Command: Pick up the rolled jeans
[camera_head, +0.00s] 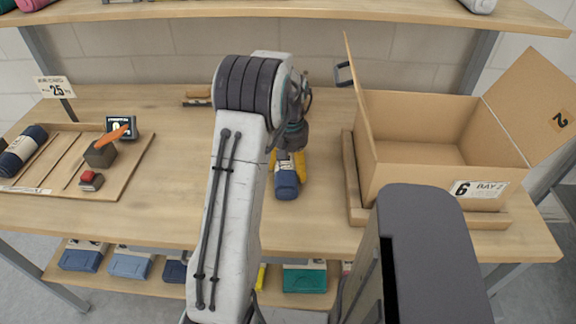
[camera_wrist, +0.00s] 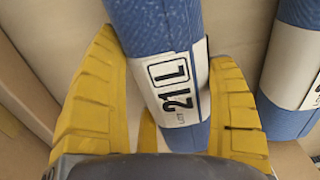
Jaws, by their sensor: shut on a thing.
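My gripper (camera_head: 287,168) is over the middle of the workbench, with yellow fingers pointing down. In the wrist view its fingers (camera_wrist: 163,55) lie on either side of a blue rolled pair of jeans (camera_wrist: 155,25) and are shut on it. The roll has a white band marked 21 L. A blue roll with a white band (camera_head: 286,188) shows at the fingers in the head view. A second blue roll with a white label (camera_wrist: 296,100) lies to the right in the wrist view, apart from the held one. My arm hides part of the bench.
An open cardboard box (camera_head: 420,182) labelled 6 BAY 2 stands at the right on a wooden base. A wooden tray (camera_head: 125,170) at the left holds a dark roll (camera_head: 22,150) and small items. Folded goods lie on the lower shelf (camera_head: 215,288).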

